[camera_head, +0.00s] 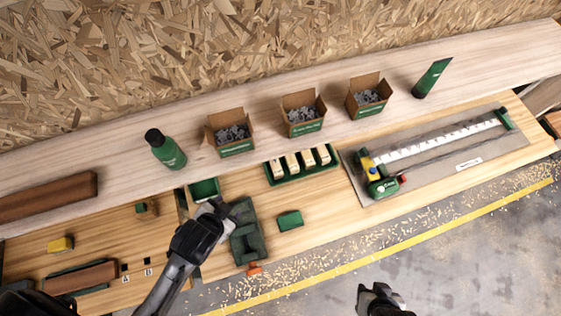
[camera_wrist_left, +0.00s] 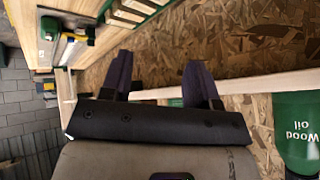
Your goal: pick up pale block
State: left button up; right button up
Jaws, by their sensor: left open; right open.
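Several pale blocks (camera_head: 307,159) stand in a row in a green tray (camera_head: 287,178) on the bench. Part of the tray and its pale blocks (camera_wrist_left: 130,12) shows at the top of the left wrist view. My left gripper (camera_head: 222,207) is left of the tray, above the bench near dark green parts, seen mostly from behind. In the left wrist view its two fingers (camera_wrist_left: 160,72) are spread with nothing between them. My right gripper (camera_head: 376,290) is open and empty at the bottom, over the floor, well away from the tray.
Three cardboard boxes of grey pieces (camera_head: 302,114) and a green bottle (camera_head: 165,150) stand on the shelf behind. A green block (camera_head: 290,220) lies before the tray. A measuring jig (camera_head: 430,155) lies to the right. Bare wood surrounds the green block.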

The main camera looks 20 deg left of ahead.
pick_arm(q)
jog(key=w+d+r+m+t+h+b, duration=0.5)
jog(key=w+d+m+t+h+b, duration=0.2)
jog(key=w+d+m+t+b, duration=0.55)
jog(key=d+f+m+g+h+b, duration=0.4)
jog(key=d+m+g+h, duration=0.4)
jog(key=m, duration=0.9)
jog(key=d+f+m+g+h+b, duration=0.5)
jog(key=m+g, duration=0.4)
jog(key=m, duration=0.7)
jog(key=m+g+y+b, duration=0.3)
jog(key=m+y+b, duration=1.05)
jog(key=y, duration=0.55)
send_over(274, 161)
jog(key=p, duration=0.2)
jog(key=shift+m, duration=0.7)
jog(key=f, duration=1.8)
jog(key=shift+s+d+f, duration=0.35)
jog(key=shift+d+f, duration=0.05)
jog(key=shift+w+a+f+y, duration=0.1)
jog(key=shift+a+y, duration=0.2)
jog(key=shift+y, duration=0.1)
jog(key=shift+a+f, duration=0.1)
jog(key=shift+f, duration=0.2)
jog(key=shift+w+f, duration=0.15)
jog(key=shift+f, duration=1.45)
jog(key=shift+w+f, duration=0.15)
jog(key=shift+f, duration=1.45)
